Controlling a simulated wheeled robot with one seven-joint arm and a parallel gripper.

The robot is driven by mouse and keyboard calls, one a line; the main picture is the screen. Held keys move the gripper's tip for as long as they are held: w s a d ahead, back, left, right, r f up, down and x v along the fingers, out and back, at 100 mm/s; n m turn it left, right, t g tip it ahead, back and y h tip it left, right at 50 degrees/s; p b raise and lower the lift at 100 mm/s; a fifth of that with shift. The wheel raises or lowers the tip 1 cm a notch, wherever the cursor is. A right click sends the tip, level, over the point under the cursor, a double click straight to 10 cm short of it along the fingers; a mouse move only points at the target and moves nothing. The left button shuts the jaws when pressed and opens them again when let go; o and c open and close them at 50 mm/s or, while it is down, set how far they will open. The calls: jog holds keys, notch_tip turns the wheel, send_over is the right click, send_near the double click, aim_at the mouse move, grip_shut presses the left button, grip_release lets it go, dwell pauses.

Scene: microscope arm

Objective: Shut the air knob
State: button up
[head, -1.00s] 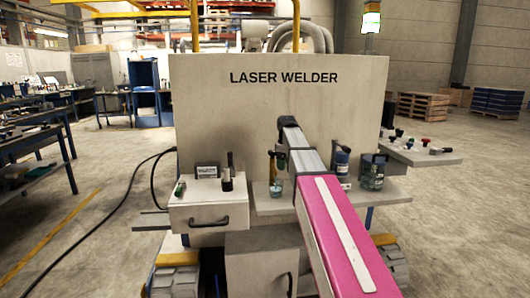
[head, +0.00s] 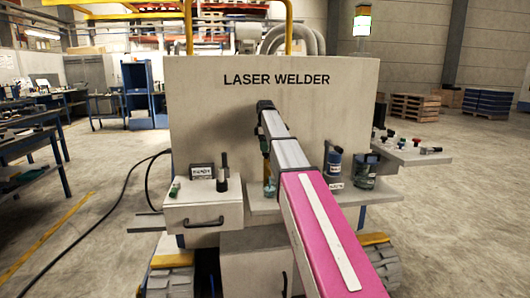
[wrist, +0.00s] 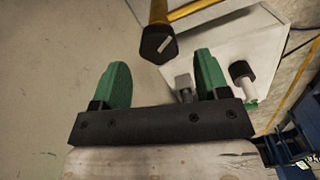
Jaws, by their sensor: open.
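My gripper (wrist: 160,85) is open and empty in the wrist view, its two green fingers apart. A black six-sided piece (wrist: 158,43) on a yellow bar lies beyond the gap between them. A black-capped white post (wrist: 240,70) stands to the right of the right finger, and a small grey block (wrist: 183,85) shows beside that finger. In the head view a black upright knob (head: 223,172) stands on the left drawer box (head: 203,212), beside a small plate (head: 202,171) whose words are too small to read. I cannot tell which piece is the air knob. My fingers are hidden in the head view.
The grey laser welder panel (head: 290,100) rises behind my arm. Bottles (head: 364,170) stand on the shelf (head: 258,202) right of the box. Small coloured knobs sit on a side ledge (head: 412,155). A dark cable (head: 120,190) runs over the floor at left.

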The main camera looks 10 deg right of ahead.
aim_at(266, 155)
jog(key=shift+f, duration=1.45)
jog(key=c, duration=0.9)
jog(key=shift+c, duration=0.2)
